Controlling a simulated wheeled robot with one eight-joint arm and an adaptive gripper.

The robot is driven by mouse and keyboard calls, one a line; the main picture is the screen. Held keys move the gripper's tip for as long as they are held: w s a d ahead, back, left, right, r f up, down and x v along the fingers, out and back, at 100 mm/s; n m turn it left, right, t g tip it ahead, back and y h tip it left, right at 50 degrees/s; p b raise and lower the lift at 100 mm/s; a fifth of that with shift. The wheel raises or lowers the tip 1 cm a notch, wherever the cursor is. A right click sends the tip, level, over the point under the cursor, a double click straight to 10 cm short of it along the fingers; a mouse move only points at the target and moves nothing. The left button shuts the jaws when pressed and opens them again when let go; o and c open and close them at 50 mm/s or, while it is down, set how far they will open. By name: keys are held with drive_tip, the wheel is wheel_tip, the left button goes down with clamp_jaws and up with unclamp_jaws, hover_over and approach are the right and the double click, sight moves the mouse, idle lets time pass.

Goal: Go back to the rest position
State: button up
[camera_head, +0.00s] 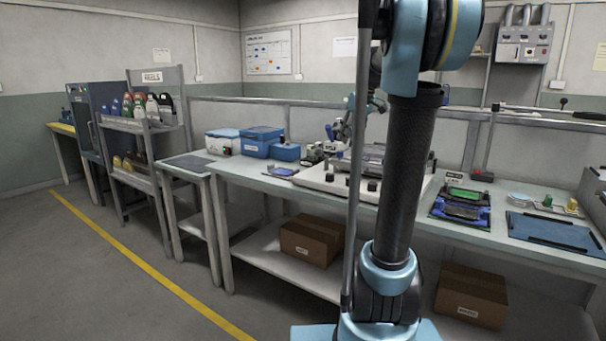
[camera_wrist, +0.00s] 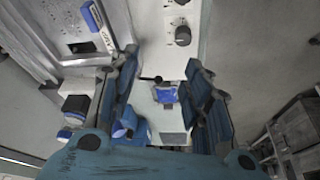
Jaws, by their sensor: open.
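My gripper (camera_wrist: 163,85) shows in the wrist view, its two dark blue fingers spread apart at left and right. Nothing is held between them. Below the gap I see a bench with a small blue item (camera_wrist: 167,94), apart from the fingers. In the head view my arm stands upright in front of the long workbench (camera_head: 290,187).
Blue boxes (camera_head: 262,135) stand on the left of the bench. Cardboard boxes (camera_head: 312,241) sit on the lower shelf. The floor at left is clear.

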drive_tip(key=s+a+f+m+h, duration=0.1)
drive_tip(key=s+f+m, duration=0.2)
drive_tip(key=s+f, duration=1.1)
drive_tip(key=s+a+f+m+g+h, duration=0.1)
drive_tip(key=s+f+m, duration=0.2)
drive_tip(key=s+f, duration=1.1)
drive_tip(key=s, duration=0.6)
drive_tip(key=shift+s+f+m, duration=0.25)
drive_tip(key=shift+m, duration=0.05)
drive_tip(key=shift+a, duration=0.1)
drive_tip(key=shift+w+f, duration=0.2)
drive_tip(key=shift+w, duration=0.25)
drive_tip(key=shift+c, duration=0.3)
